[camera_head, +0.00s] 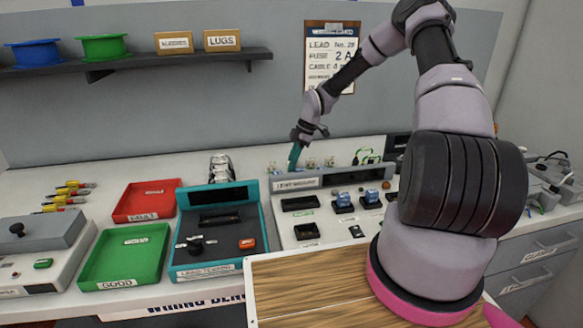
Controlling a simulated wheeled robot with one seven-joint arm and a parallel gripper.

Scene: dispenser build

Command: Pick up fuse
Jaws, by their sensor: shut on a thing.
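My gripper (294,157) is at the back of the bench, pointing down, with teal fingers. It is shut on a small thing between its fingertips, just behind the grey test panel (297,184). That thing is too small and too hidden to make out, so I cannot tell its look or whether it is clear of the bench. Several small clear holders (311,163) stand beside the fingertips at the back. No separate fuse can be made out.
A red FAULT tray (147,201), a green GOOD tray (125,256) and a teal tester (219,263) stand to the left. A clipboard (329,55) hangs on the wall and names a 2 A fuse. A wooden board (310,290) lies in front.

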